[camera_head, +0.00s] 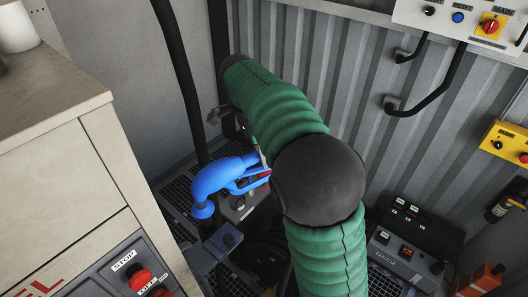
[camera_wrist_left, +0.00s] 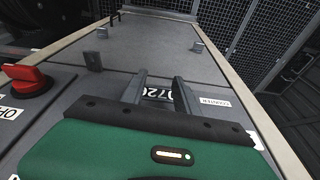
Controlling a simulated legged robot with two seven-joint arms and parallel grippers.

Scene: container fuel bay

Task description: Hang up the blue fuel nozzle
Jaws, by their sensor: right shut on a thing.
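The blue fuel nozzle (camera_head: 222,177) is in the head view, left of my right arm's dark joint. Its spout bends down at the left, and a red part shows near its handle. My right arm crosses the view in green sleeves. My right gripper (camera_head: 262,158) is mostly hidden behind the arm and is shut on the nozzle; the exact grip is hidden. I cannot make out the nozzle's hanging place for certain. My left gripper (camera_wrist_left: 161,88) is open and empty in the left wrist view, above a grey panel (camera_wrist_left: 150,45).
A cabinet (camera_head: 60,190) with red stop buttons (camera_head: 140,280) stands at the left. A corrugated wall (camera_head: 350,80) lies behind. A control panel (camera_head: 465,20) and dark handles (camera_head: 430,95) are at the upper right. Black pipes (camera_head: 183,75) run behind the nozzle.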

